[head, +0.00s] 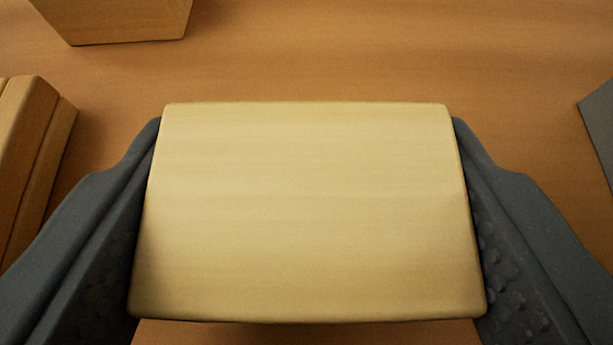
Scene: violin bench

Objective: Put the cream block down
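The cream block (308,210) fills the middle of the head view, a pale wooden piece with rounded edges. My gripper (308,225) has one dark grey finger on the block's left side and one on its right side. Both fingers press against the block's sides, so the gripper is shut on it. The wooden bench top (350,60) shows behind and below the block. Whether the block's underside touches the bench or hangs above it, I cannot tell; the block hides that area.
A light wooden piece (120,18) is at the top left, cut off by the frame. A brown stepped wooden piece (30,150) is at the left edge. A dark grey object (601,125) shows at the right edge. The bench beyond the block is bare.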

